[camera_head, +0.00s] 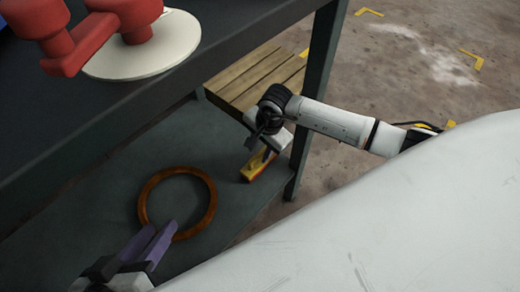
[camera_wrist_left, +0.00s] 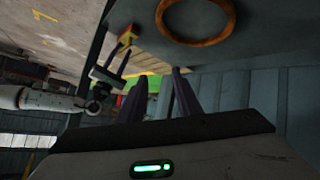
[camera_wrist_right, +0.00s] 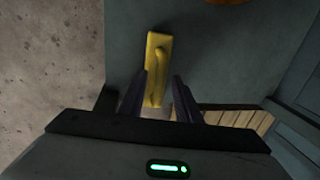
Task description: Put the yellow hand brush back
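The yellow hand brush (camera_head: 257,166) is on the grey lower shelf (camera_head: 105,188), near its right end. It also shows in the left wrist view (camera_wrist_left: 129,36) and in the right wrist view (camera_wrist_right: 158,55). My right gripper (camera_head: 262,143) is above the brush. In the right wrist view its fingers (camera_wrist_right: 159,95) are apart, with the brush's near end showing between them; I cannot tell whether they touch it. My left gripper (camera_head: 151,243) is by the near edge of the brown ring; its fingers (camera_wrist_left: 160,98) are apart and empty.
The brown ring (camera_head: 143,205) lies on the lower shelf left of the brush. A slatted wooden platform (camera_head: 258,75) stands behind. A dark table leg (camera_head: 318,85) rises close to my right arm. Above, the upper top carries a red part (camera_head: 75,45) on a cream disc (camera_head: 150,55).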

